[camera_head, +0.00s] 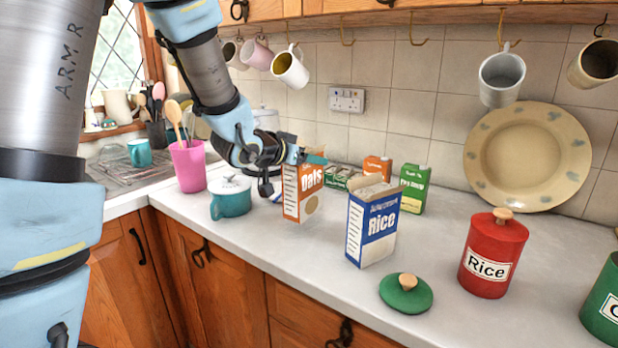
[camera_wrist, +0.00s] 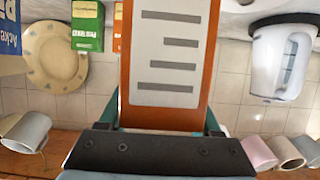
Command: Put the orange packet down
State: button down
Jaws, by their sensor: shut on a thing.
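The orange Oats packet (camera_head: 291,205) stands upright at the middle of the worktop in the head view. My gripper (camera_head: 308,159) is shut on its upper part from the left and behind. In the wrist view the packet's orange side with a white panel (camera_wrist: 168,65) fills the middle, between the two fingers (camera_wrist: 168,125). The packet's base is at or very near the worktop (camera_head: 290,270); I cannot tell whether it touches.
A blue and white Rice packet (camera_head: 372,228) stands close to the right. Behind are a green packet (camera_head: 414,188) and a smaller orange one (camera_head: 378,166). A teal pot (camera_head: 232,200) is to the left. A green lid (camera_head: 406,294) and red Rice tin (camera_head: 493,255) are front right.

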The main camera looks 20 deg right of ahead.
aim_at(308, 173)
jog(key=shift+f, duration=1.85)
jog(key=shift+f, duration=0.2)
jog(key=shift+c, duration=0.4)
grip_release()
jog(key=shift+r, duration=0.1)
